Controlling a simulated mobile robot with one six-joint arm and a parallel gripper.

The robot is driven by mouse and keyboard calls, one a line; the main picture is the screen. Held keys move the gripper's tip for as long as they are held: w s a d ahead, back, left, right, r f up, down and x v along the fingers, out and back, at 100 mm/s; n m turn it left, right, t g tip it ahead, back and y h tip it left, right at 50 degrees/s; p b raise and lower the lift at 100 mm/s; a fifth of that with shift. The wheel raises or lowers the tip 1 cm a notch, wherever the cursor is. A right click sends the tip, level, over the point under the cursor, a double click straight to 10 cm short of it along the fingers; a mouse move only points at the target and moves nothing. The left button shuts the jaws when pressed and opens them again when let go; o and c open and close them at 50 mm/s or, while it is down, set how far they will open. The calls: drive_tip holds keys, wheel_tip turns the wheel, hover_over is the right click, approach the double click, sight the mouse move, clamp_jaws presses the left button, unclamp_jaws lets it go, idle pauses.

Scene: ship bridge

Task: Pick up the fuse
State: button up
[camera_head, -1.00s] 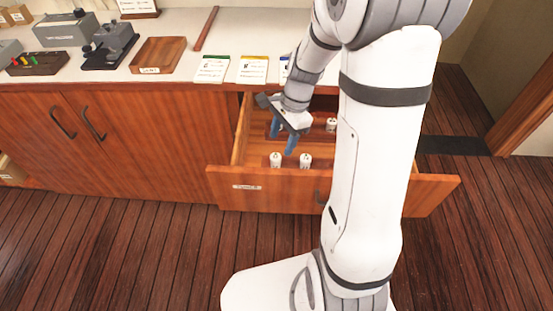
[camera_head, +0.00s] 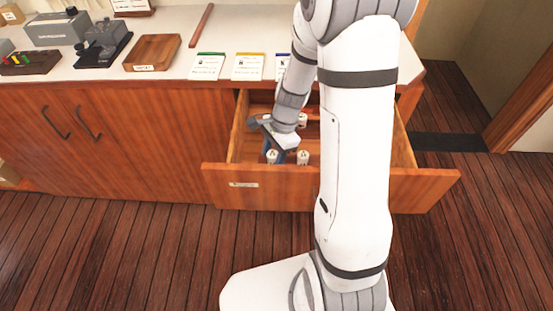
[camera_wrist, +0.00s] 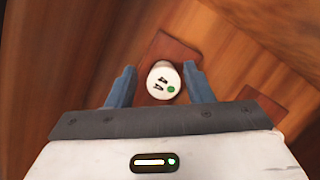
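A white cylindrical fuse (camera_wrist: 163,82) with dark marks and a green dot on its end stands on a brown block in the open drawer. In the wrist view my gripper (camera_wrist: 160,70) is open, with one blue finger on each side of this fuse and gaps showing. In the head view my gripper (camera_head: 274,152) is down inside the drawer at the front left fuse (camera_head: 271,158). A second fuse (camera_head: 303,158) stands to its right, and another white fuse (camera_head: 302,119) shows farther back. My arm hides the drawer's middle right.
Cards (camera_head: 249,67), a wooden tray (camera_head: 154,53) and a lever device (camera_head: 103,43) lie on the counter above. The floor in front is clear.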

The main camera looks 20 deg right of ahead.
drive_tip(key=c, duration=0.9)
drive_tip(key=shift+o, duration=0.2)
drive_tip(key=shift+r, duration=0.1)
